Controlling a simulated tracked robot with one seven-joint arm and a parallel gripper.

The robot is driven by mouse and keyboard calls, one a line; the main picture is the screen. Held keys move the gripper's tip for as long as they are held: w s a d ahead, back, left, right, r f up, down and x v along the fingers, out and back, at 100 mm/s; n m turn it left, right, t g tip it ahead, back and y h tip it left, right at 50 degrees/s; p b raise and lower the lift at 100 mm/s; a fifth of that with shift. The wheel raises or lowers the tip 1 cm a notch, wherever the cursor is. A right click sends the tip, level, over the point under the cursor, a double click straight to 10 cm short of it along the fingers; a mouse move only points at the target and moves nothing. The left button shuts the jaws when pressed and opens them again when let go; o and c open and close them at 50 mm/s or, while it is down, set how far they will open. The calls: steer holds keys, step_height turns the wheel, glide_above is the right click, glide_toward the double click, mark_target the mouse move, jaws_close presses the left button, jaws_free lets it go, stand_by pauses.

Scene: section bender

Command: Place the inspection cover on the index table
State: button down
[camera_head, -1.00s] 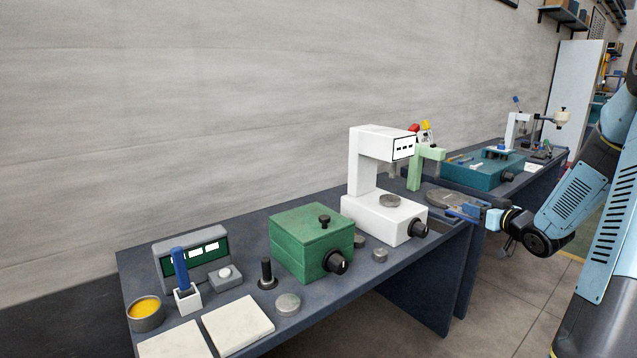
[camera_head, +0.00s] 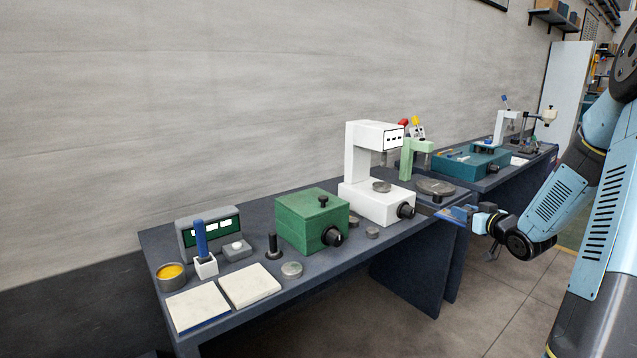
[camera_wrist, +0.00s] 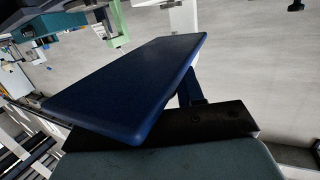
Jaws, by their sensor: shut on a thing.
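My gripper (camera_head: 472,217) is shut on a flat blue plate (camera_wrist: 130,80), which I take to be the inspection cover. It looks small and dark blue in the head view (camera_head: 455,214). The plate is held in the air just off the front edge of the bench. The round grey disc (camera_head: 436,187), which I take to be the index table, lies on the bench behind and left of the plate, below the light green stand (camera_head: 413,160). The disc's top looks bare. The wrist view shows the plate sticking out from the jaws at a slant; the fingers are mostly hidden.
A white press-like machine (camera_head: 378,202) with a black knob stands left of the disc. A green box (camera_head: 311,222), white pads (camera_head: 249,285) and small round parts fill the bench's left. A teal machine (camera_head: 468,166) stands behind right. Open floor lies in front.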

steer(key=w+a+f+m+h, duration=0.1)
steer(key=w+a+f, duration=0.3)
steer(key=a+f, duration=0.5)
steer(key=s+a+f+m+h, duration=0.25)
steer(key=a+f, duration=0.65)
steer(key=f, duration=0.5)
steer(key=s+f, duration=0.5)
steer(key=f, duration=0.1)
steer(key=shift+s+a+f+t+h, duration=0.15)
steer(key=shift+s+f+t+h, duration=0.15)
steer(key=shift+f+h, duration=0.1)
steer(key=shift+n, duration=0.25)
